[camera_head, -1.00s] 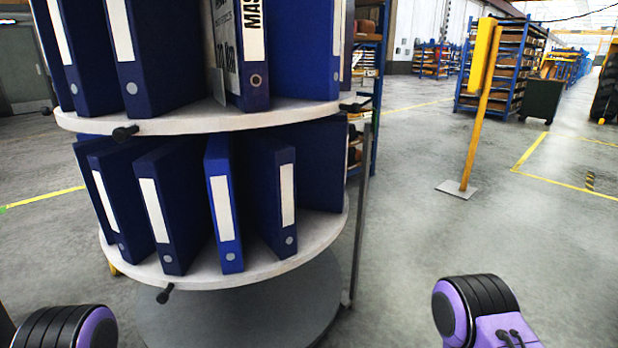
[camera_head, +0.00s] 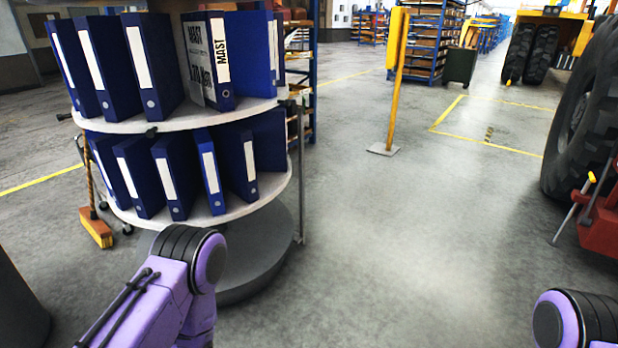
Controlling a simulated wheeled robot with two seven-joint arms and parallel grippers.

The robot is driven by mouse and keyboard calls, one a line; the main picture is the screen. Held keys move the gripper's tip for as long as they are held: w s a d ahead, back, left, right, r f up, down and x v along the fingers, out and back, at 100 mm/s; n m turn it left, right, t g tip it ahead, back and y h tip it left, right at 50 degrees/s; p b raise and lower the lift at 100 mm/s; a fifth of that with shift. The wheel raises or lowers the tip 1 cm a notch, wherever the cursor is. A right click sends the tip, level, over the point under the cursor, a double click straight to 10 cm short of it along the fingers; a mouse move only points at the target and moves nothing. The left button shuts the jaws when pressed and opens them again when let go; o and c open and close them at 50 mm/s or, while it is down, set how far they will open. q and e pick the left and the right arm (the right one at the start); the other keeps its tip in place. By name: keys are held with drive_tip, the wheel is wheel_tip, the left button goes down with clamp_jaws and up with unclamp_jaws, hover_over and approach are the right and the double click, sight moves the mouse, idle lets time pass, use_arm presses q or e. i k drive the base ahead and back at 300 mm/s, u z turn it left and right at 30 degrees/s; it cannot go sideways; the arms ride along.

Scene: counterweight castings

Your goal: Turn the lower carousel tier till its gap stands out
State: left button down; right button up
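The lower carousel tier (camera_head: 262,196) is a round white shelf at left, holding several blue binders (camera_head: 173,178) with white spine labels. Black knobs sit on the rims. Purple and black links of my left arm stand in front of the carousel's grey base (camera_head: 262,250). A link of my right arm shows at the bottom right corner. Neither gripper is in view.
A grey upright post (camera_head: 301,180) stands close to the carousel's right side. A broom (camera_head: 97,228) stands at its left. A yellow post (camera_head: 396,85) is further back. A large tyre (camera_head: 583,120) and red machine part stand at right. The middle floor is clear.

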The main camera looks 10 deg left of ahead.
sight(207, 176)
drive_tip(key=z, duration=0.6)
drive_tip(key=i, duration=1.1)
drive_tip(key=z, duration=0.3)
drive_tip(key=i, duration=1.3)
drive_tip(key=u, duration=0.7)
drive_tip(key=i, duration=0.75)
drive_tip(key=u, duration=0.8)
